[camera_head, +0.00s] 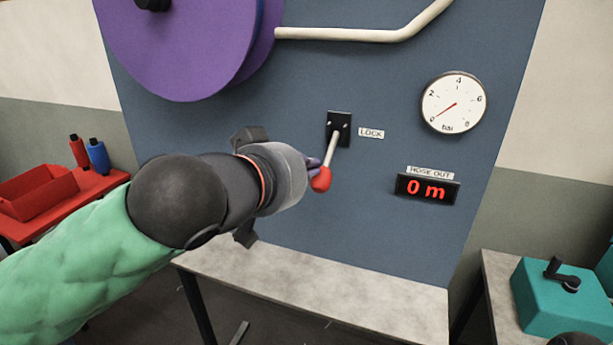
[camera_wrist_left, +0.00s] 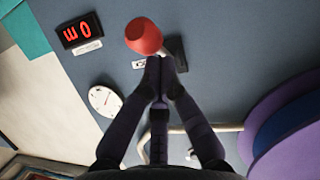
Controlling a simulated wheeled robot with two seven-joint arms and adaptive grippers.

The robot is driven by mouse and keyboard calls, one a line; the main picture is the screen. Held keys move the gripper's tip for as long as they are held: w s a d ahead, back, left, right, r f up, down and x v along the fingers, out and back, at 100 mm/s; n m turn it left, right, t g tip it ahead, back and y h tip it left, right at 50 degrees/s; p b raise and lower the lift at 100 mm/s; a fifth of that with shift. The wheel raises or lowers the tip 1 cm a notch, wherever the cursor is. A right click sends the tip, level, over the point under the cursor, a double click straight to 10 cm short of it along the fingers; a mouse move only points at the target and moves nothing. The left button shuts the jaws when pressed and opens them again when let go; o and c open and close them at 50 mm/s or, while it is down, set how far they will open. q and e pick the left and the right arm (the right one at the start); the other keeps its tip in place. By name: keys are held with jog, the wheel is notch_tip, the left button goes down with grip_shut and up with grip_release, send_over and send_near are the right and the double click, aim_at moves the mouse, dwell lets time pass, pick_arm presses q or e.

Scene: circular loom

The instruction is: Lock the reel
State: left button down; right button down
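The lock lever has a pale shaft (camera_head: 331,150) and a red knob (camera_head: 320,180). It hangs down and slightly left from a black plate (camera_head: 339,128) beside a "LOCK" label (camera_head: 371,133). My left gripper (camera_head: 313,164) is at the lever's lower end, just left of the shaft and by the knob. In the left wrist view its dark fingers (camera_wrist_left: 160,63) come together at the tips, with the red knob (camera_wrist_left: 144,36) just past them. I cannot tell whether they touch the lever. The purple reel (camera_head: 180,45) is at upper left.
A gauge (camera_head: 454,103) and a display reading "0 m" (camera_head: 427,189) are on the blue panel (camera_head: 290,85) at right. A pale pipe (camera_head: 350,35) runs above. A grey table (camera_head: 330,285) stands below. A teal crank box (camera_head: 560,295) is at lower right.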

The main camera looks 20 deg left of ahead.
pick_arm(q)
jog(key=shift+f+b, duration=0.3)
jog(key=shift+b, duration=0.1)
pick_arm(e)
jog(key=shift+f, duration=0.55)
